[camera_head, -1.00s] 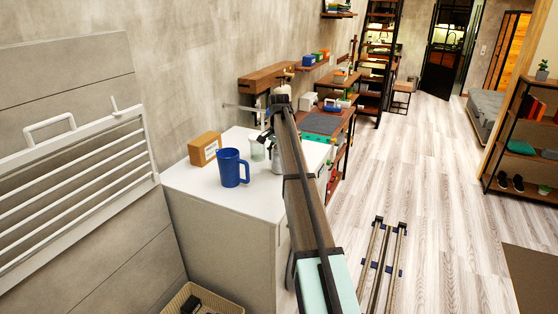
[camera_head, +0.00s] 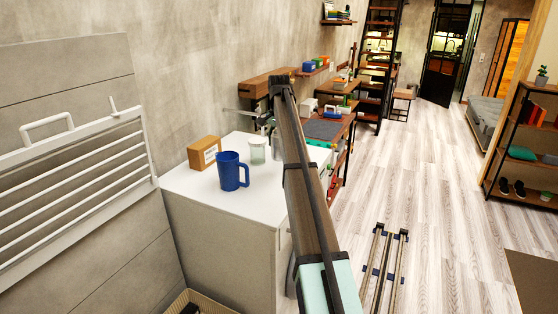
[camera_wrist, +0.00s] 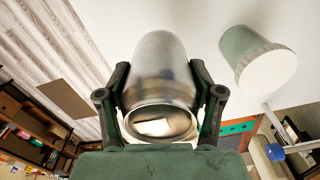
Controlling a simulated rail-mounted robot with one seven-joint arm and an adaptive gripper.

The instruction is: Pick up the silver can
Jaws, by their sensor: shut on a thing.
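The silver can (camera_wrist: 165,65) fills the middle of the wrist view, between the two fingers of my gripper (camera_wrist: 160,95). The fingers press on opposite sides of it, so my gripper is shut on the can. The can's near round end faces the wrist camera. In the head view, the can (camera_head: 276,142) shows only in part beside my arm, raised above the white cabinet top. My gripper (camera_head: 268,126) is small there and partly hidden by my arm.
A pale green jar with a white lid (camera_head: 258,153) stands close by on the white cabinet (camera_head: 200,186), and shows right of the can in the wrist view (camera_wrist: 250,50). A blue mug (camera_head: 230,171) and a brown box (camera_head: 204,153) stand further left. A workbench (camera_head: 325,130) lies beyond.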

